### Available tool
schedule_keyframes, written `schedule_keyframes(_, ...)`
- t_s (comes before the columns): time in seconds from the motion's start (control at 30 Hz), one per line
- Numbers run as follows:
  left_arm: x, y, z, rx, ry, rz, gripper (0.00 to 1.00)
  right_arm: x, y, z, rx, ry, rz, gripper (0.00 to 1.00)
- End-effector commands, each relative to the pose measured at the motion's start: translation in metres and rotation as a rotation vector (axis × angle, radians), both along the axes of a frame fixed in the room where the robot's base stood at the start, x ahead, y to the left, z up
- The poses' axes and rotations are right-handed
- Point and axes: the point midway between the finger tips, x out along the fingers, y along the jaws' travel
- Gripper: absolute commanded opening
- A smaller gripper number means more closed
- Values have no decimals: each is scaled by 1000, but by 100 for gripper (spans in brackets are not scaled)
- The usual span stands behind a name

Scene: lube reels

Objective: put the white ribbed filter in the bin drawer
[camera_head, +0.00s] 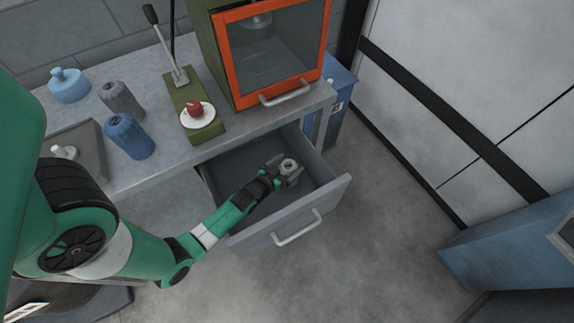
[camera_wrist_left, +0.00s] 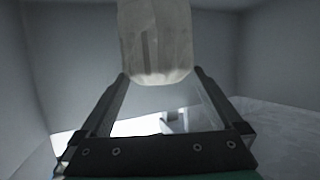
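The white ribbed filter (camera_wrist_left: 155,40) is between the fingertips of my left gripper, with a finger against each side of it. In the head view only its round pale end (camera_head: 289,165) shows. My left gripper (camera_head: 284,170) is shut on the filter, inside the open drawer (camera_head: 325,195) below the bench. The drawer's walls surround the gripper. In the left wrist view the gripper (camera_wrist_left: 160,78) and filter have grey drawer walls around them. I cannot tell whether the filter touches the drawer floor. My right gripper is not in view.
On the bench (camera_head: 165,165) stand a light blue container (camera_head: 68,85), a grey ribbed one (camera_head: 121,99) and a blue ribbed one (camera_head: 130,136). A green lever press (camera_head: 195,115) and an orange-framed cabinet (camera_head: 275,55) stand behind the drawer. A blue bin (camera_head: 337,95) is beside the bench.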

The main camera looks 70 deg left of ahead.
Motion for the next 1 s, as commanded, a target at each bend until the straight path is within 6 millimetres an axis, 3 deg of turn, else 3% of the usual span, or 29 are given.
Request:
schedule_keyframes(0.17,0,0,18,0,0,0,100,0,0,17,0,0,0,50)
schedule_keyframes(0.47,-57,-39,42,-1,3,-1,100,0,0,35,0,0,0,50)
schedule_keyframes(0.63,-82,-56,52,-1,2,-1,100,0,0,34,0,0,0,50)
schedule_keyframes(1.0,-92,-63,58,0,0,0,100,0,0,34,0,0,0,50)
